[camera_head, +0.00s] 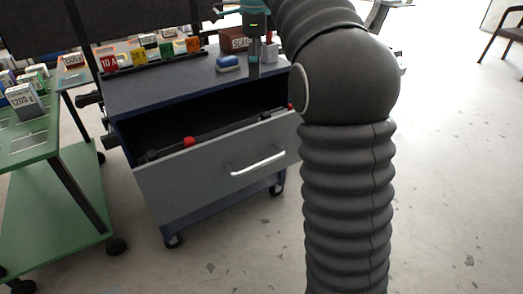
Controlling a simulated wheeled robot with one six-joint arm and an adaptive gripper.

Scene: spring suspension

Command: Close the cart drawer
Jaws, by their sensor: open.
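The dark blue cart (175,88) stands in the middle of the view on casters. Its drawer (200,182) is pulled well out toward me, with a grey front panel and a silver bar handle (257,164). Inside the drawer I see a red item (189,142) and dark shapes; the rest is hidden by the front. The drawer's right end is partly hidden by my arm.
A blue-and-white block (228,63) and a red-brown box (235,39) are on the cart top. A green cart (50,165) with boxes stands at left. A chair (505,40) is at far right. The floor before the drawer is clear.

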